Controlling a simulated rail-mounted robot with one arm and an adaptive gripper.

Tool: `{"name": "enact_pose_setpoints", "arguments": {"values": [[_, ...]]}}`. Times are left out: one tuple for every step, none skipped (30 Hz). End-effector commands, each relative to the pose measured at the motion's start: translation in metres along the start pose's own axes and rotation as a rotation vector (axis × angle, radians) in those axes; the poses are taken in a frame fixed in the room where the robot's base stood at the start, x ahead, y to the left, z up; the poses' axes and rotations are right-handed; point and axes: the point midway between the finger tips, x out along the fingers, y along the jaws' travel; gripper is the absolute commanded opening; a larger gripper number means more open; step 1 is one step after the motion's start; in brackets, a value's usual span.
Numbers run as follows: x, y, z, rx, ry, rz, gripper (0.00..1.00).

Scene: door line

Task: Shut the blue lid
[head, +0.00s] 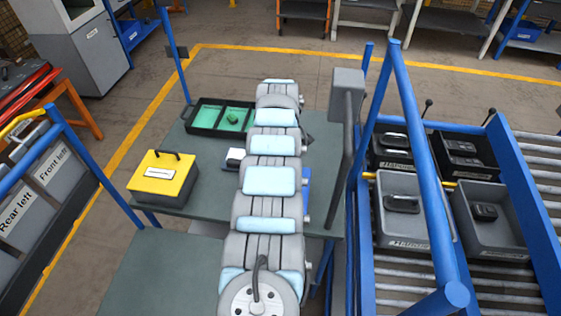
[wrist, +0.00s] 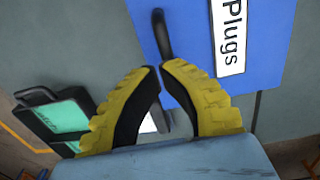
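The blue lid (wrist: 265,40) fills the upper right of the wrist view, with a white "Plugs" label (wrist: 229,35) and a dark handle (wrist: 161,32). Its angle and hinge are hidden. In the head view a strip of blue (head: 306,185) shows right of my arm, which covers the rest. My gripper (wrist: 161,68) has yellow-backed black fingers. Their tips nearly meet at the lower end of the handle, with nothing clearly held between them. I cannot tell whether they touch the handle or lid. My arm hides the gripper in the head view.
A yellow-lidded box (head: 165,180) and a black tray with green compartments (head: 222,118) stand on the grey table (head: 205,210). A grey post-mounted box (head: 347,95) and blue rails (head: 415,130) stand right of my arm. Grey bins (head: 400,210) sit on rollers beyond.

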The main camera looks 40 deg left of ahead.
Motion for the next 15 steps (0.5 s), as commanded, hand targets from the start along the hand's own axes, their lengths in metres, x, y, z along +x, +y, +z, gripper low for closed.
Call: {"name": "enact_pose_setpoints", "arguments": {"values": [[0.0035, 0.0001, 0.0003, 0.0, 0.0, 0.001, 0.0], [0.0041, 0.0001, 0.0003, 0.0, 0.0, 0.001, 0.0], [0.0049, 0.0, 0.0004, 0.0, 0.0, 0.001, 0.0], [0.0056, 0.0, 0.0003, 0.0, 0.0, 0.001, 0.0], [0.006, 0.0001, 0.0003, 0.0, 0.0, 0.001, 0.0], [0.0066, 0.0, 0.0003, 0.0, 0.0, 0.001, 0.0], [0.007, 0.0, 0.0002, 0.0, 0.0, 0.001, 0.0], [0.0073, 0.0, 0.0002, 0.0, 0.0, 0.001, 0.0], [0.0077, 0.0, 0.0001, 0.0, 0.0, 0.001, 0.0], [0.008, -0.0001, 0.0, 0.0, 0.0, 0.001, 0.0], [0.0081, -0.0001, -0.0001, 0.0, 0.0, 0.001, 0.0], [0.0084, -0.0001, -0.0001, 0.0, 0.0, 0.001, 0.0], [0.0086, -0.0002, -0.0001, 0.0, 0.0, 0.001, 0.0], [0.0087, -0.0002, -0.0001, 0.0, 0.0, 0.001, 0.0], [0.0088, -0.0002, -0.0002, 0.0, 0.0, 0.001, 0.0]]}}
